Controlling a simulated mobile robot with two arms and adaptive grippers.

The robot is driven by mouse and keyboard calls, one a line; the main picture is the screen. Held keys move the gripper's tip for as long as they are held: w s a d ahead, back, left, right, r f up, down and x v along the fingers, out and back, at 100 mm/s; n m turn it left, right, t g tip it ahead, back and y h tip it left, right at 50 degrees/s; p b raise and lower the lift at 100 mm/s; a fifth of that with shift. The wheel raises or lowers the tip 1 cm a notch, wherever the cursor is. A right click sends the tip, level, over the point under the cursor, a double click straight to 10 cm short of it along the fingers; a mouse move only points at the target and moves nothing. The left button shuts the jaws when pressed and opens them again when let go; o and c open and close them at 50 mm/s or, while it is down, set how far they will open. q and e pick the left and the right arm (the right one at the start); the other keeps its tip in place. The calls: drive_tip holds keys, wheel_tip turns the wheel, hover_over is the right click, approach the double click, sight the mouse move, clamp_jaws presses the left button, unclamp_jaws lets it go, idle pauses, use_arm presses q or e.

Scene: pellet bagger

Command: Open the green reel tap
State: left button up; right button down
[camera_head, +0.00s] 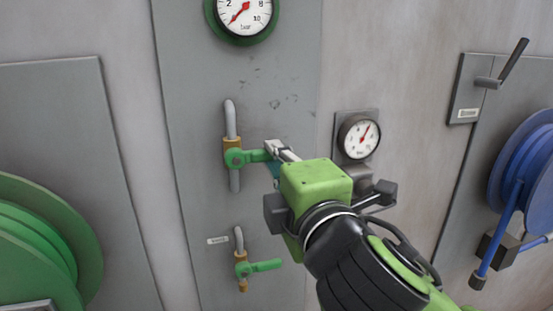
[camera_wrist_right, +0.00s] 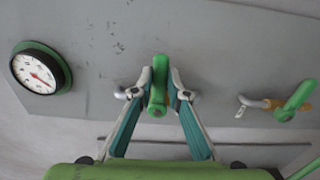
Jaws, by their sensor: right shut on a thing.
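The upper green tap (camera_head: 236,157) sits on a vertical grey pipe with a brass body, on the grey panel. Its green lever points right, crosswise to the pipe. My right gripper (camera_head: 275,152) is shut on the lever's outer end. In the right wrist view the green lever (camera_wrist_right: 157,98) stands between the two fingertips (camera_wrist_right: 158,78), which touch its sides. A lower green tap (camera_head: 242,269) has its lever also pointing right, with a small label beside it; it also shows in the wrist view (camera_wrist_right: 297,97). My left gripper is in neither view.
A green-rimmed gauge (camera_head: 240,15) is above the taps. A second gauge (camera_head: 359,137) is right of my gripper, close to it. A green reel (camera_head: 40,245) is at left, a blue reel (camera_head: 530,165) at right, with a grey lever (camera_head: 513,62) above it.

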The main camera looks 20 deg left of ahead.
sight(231, 120)
drive_tip(key=shift+r, duration=0.15)
drive_tip(key=shift+s+a+r+n+p, duration=0.6)
drive_tip(key=shift+a+r+n, duration=0.3)
drive_tip(key=shift+n, duration=2.05)
drive_tip(key=shift+s+a+r+n+p, duration=0.6)
drive_tip(key=shift+a+r+n, duration=0.25)
drive_tip(key=shift+n, duration=2.15)
drive_tip(key=shift+s+a+r+n+p, duration=0.55)
drive_tip(key=shift+a+r+n, duration=0.35)
drive_tip(key=shift+n, duration=2.05)
drive_tip(key=shift+d, duration=0.1)
drive_tip(key=c, duration=2)
unclamp_jaws()
drive_tip(key=shift+o, duration=0.2)
drive_tip(key=shift+r, duration=0.1)
